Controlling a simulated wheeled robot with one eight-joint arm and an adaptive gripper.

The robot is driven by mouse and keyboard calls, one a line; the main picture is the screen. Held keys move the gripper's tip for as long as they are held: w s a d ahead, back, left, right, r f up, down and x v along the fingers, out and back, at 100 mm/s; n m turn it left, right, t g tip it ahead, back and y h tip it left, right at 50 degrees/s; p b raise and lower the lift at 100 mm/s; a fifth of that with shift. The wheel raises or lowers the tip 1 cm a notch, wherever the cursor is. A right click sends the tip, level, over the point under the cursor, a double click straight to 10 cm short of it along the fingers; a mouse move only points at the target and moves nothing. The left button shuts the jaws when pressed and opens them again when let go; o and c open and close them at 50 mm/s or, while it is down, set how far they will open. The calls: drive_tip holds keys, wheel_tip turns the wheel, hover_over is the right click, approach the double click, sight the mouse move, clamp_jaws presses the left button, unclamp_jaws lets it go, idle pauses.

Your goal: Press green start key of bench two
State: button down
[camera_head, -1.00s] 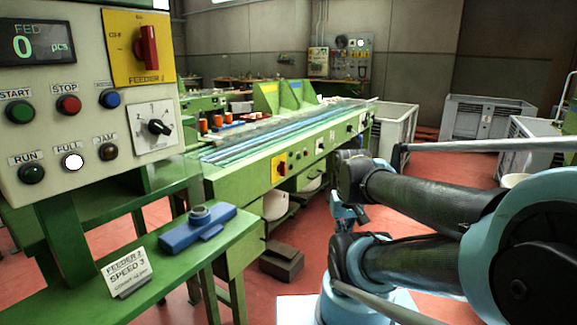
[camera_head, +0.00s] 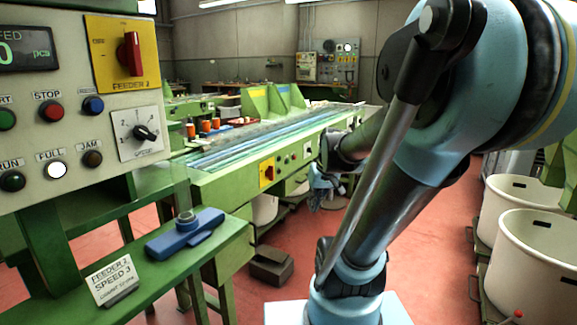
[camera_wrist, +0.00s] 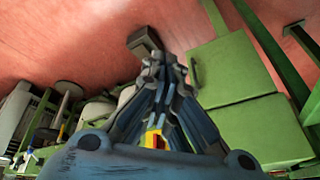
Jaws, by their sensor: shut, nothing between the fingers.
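A control panel (camera_head: 75,95) at the left of the head view carries a green key (camera_head: 6,119) under a START label cut by the picture edge. A red STOP key (camera_head: 51,111) is beside it. The green bench (camera_head: 225,200) in the middle has a red switch on a yellow plate (camera_head: 267,172) and small controls (camera_head: 290,162) too small to read. My gripper (camera_head: 322,195) is small, beyond my arm, near this bench's front. In the wrist view, my gripper (camera_wrist: 160,66) is shut and empty, apart from the keys. A yellow-and-red thing (camera_wrist: 155,138) shows behind its fingers.
A blue block (camera_head: 185,236) and a FEEDER 2 SPEED 3 card (camera_head: 113,280) rest on the near green shelf. A dark box (camera_head: 271,266) lies on the red floor. White tubs (camera_head: 540,255) stand at the right. Open floor lies around my base.

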sight(288, 161)
drive_tip(key=w+d+r+n+t+y, duration=0.1)
drive_tip(key=w+r+n+t+y, duration=0.15)
drive_tip(key=w, duration=1.85)
drive_tip(key=w+d+f+t, duration=0.1)
drive_tip(key=w+d+f, duration=0.1)
drive_tip(key=w, duration=0.7)
drive_tip(key=w+d+f+t, duration=0.2)
drive_tip(key=w+d+f, duration=0.1)
drive_tip(key=w, duration=0.6)
drive_tip(key=shift+d+f, duration=0.35)
drive_tip(key=shift+f, duration=0.2)
drive_tip(key=shift+w+n+t, duration=0.15)
drive_tip(key=shift+n+t, duration=0.1)
drive_tip(key=w+a, duration=0.5)
drive_tip(key=a, duration=0.2)
drive_tip(key=shift+a, duration=0.1)
drive_tip(key=shift+w+a+r, duration=0.1)
drive_tip(key=shift+w+a, duration=0.15)
drive_tip(key=shift+a, duration=0.05)
